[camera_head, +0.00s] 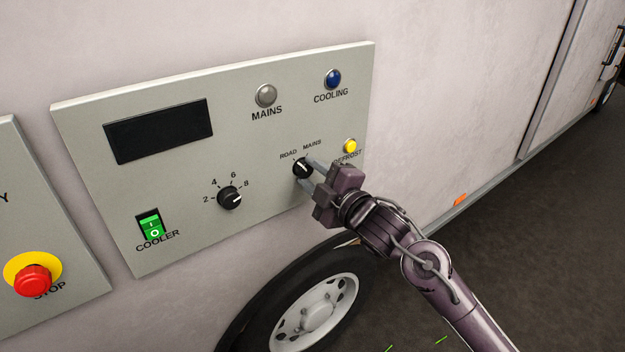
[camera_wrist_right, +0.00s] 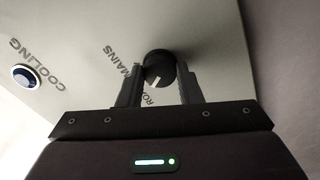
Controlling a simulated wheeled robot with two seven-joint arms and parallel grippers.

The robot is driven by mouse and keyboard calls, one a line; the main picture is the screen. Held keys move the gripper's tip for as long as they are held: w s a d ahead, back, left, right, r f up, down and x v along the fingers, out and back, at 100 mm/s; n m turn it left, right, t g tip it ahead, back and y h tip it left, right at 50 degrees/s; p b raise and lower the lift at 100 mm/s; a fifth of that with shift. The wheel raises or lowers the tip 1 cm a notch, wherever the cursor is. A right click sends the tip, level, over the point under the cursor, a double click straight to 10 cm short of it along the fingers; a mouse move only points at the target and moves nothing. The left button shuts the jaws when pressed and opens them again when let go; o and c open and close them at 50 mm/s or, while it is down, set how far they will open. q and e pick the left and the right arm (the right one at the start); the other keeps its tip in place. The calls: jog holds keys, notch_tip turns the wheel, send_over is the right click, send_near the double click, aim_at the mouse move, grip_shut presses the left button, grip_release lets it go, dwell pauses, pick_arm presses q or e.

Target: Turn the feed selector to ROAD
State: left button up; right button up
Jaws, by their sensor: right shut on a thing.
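The feed selector (camera_head: 302,168) is a small black knob on the grey control panel, under the printed words ROAD (camera_head: 288,155) and MAINS (camera_head: 312,146). My right gripper (camera_head: 305,171) is shut on this knob, one finger on each side. In the right wrist view the knob (camera_wrist_right: 158,66) sits between the two fingers (camera_wrist_right: 159,80). Its white mark points to the label side, seemingly nearer ROAD, which the gripper partly hides. I cannot tell its exact setting. My left gripper is not in view.
The panel (camera_head: 110,215) also has a dark display (camera_head: 158,131), a numbered dial (camera_head: 229,198), a green COOLER switch (camera_head: 150,225) and MAINS (camera_head: 265,96), COOLING (camera_head: 333,79) and DEFROST (camera_head: 350,146) lamps. A red STOP button (camera_head: 33,281) is at left. A wheel (camera_head: 315,315) lies below.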

jog(key=shift+n, duration=0.4)
jog(key=o, duration=1)
jog(key=b+v, duration=0.2)
jog(key=v, duration=0.5)
jog(key=shift+s+d, duration=0.25)
jog(key=shift+s, duration=0.05)
